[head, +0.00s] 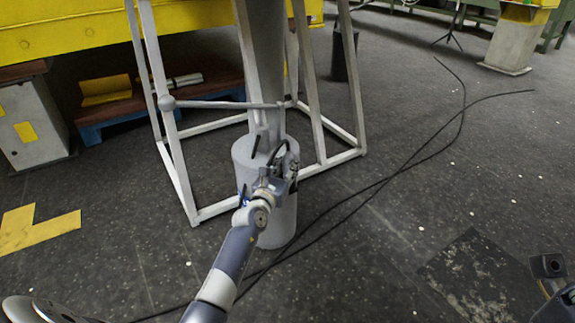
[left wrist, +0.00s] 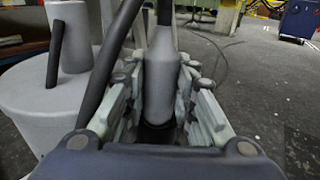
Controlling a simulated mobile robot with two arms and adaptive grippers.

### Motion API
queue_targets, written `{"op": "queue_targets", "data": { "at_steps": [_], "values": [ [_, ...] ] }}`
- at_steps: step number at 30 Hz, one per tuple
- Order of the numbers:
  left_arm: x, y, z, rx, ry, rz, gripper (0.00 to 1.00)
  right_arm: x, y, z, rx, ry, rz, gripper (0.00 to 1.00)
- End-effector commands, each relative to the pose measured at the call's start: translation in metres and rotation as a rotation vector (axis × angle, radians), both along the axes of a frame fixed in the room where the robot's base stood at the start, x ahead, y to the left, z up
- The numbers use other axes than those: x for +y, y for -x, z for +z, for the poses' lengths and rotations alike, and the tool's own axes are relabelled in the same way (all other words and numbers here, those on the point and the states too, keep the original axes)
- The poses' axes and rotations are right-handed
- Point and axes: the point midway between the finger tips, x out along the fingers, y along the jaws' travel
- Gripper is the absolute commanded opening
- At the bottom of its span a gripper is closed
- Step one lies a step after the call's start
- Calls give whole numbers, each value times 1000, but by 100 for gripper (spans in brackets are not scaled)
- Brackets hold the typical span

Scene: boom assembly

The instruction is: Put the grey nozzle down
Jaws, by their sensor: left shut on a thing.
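My left gripper (head: 289,168) is at the upper right side of a grey cylindrical stand (head: 276,220). In the left wrist view, its fingers (left wrist: 160,112) are closed around the grey nozzle (left wrist: 161,75), a bottle-shaped piece with a narrower neck pointing away. The nozzle is hard to make out in the head view. The round stand top also shows in the left wrist view (left wrist: 25,92), to the left of the nozzle and apart from it. Part of my right arm shows at the head view's lower right; its jaw state is unclear.
A grey upright piece (left wrist: 72,35) and a dark rod (left wrist: 54,55) stand on the stand top. A grey metal frame (head: 180,165) surrounds the stand's back. Black cables (head: 380,185) cross the floor. Open floor lies to the right.

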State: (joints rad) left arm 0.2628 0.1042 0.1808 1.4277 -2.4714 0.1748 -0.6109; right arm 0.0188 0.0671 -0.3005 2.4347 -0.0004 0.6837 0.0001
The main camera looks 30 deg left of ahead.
Motion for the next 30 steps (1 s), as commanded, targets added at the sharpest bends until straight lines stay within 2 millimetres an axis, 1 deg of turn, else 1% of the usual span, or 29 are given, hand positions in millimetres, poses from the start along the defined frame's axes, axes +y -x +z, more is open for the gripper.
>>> {"op": "queue_targets", "data": {
  "at_steps": [1, 3, 12, 14, 17, 18, 20, 30],
  "values": [
    [0, 0, 0, 1, 0, 0, 32, 0, 0, 1, -2, -1, 0, 0],
    [0, 0, 0, 2, 0, 0, 45, 0, 1, 1, -4, -1, 0, 0],
    [0, 0, 0, 1, 0, 0, 45, -1, 2, 2, -9, -4, 1, 0],
    [0, 0, 3, 0, 0, 0, 45, -1, 2, 4, -11, -4, 1, 0],
    [0, 0, 14, -2, 1, 0, 45, -1, 4, 9, -18, -7, 1, 0],
    [0, 3, 15, 2, 0, 0, 45, -2, 4, 7, -12, -10, 1, 0],
    [-1, 13, 13, 4, 0, 0, 45, -3, -1, -1, 30, -11, 1, 0],
    [-7, 77, 15, 4, -1, 0, 45, -5, -1, -13, 115, -15, 5, 0]
  ]
}}
